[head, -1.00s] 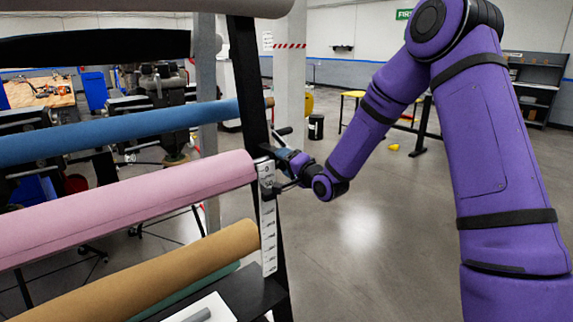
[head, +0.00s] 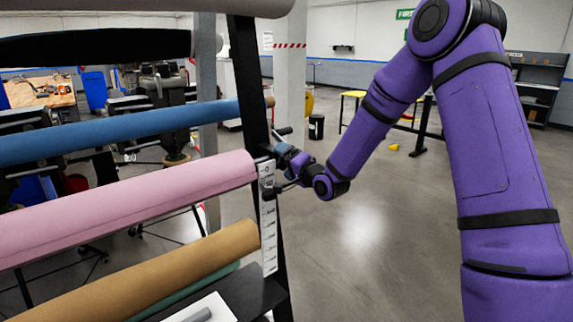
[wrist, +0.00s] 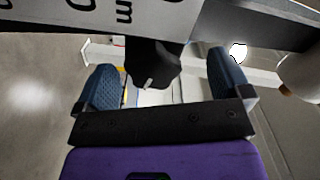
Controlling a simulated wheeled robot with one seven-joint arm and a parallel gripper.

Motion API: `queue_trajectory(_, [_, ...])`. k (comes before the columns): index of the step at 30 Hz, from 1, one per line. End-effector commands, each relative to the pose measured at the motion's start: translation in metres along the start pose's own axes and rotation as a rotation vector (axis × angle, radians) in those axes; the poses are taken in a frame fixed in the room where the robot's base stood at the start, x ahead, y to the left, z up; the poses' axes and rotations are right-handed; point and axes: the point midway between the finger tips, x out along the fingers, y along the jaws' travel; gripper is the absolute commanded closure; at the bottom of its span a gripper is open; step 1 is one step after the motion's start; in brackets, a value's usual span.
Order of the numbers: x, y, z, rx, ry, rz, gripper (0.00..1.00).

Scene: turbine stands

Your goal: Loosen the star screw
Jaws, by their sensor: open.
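The star screw (wrist: 152,66) is a black knob with a small pale mark on it, seen in the wrist view below a white, marked ruler plate (wrist: 95,14). My gripper (wrist: 164,84) is open, with one blue ribbed finger on each side of the knob. I see gaps between the knob and both fingers. In the head view, my gripper (head: 285,170) is at the upper part of the white ruler (head: 268,225) on the black upright post. I cannot clearly tell the knob from the fingers in that view.
A pink roll (head: 130,205), a blue roll (head: 120,135) and a tan roll (head: 150,270) lie on the rack, left of my gripper. The black post (head: 250,80) stands close beside it. The floor to the right (head: 390,240) is clear.

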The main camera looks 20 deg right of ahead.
Motion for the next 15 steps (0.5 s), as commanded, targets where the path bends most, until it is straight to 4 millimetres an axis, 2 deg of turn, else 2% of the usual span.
queue_trajectory(1, [-0.003, 0.007, 0.003, -0.006, -0.008, 0.016, 0.04])
queue_trajectory(15, [-0.031, 0.006, 0.002, -0.004, -0.006, 0.014, 0.04])
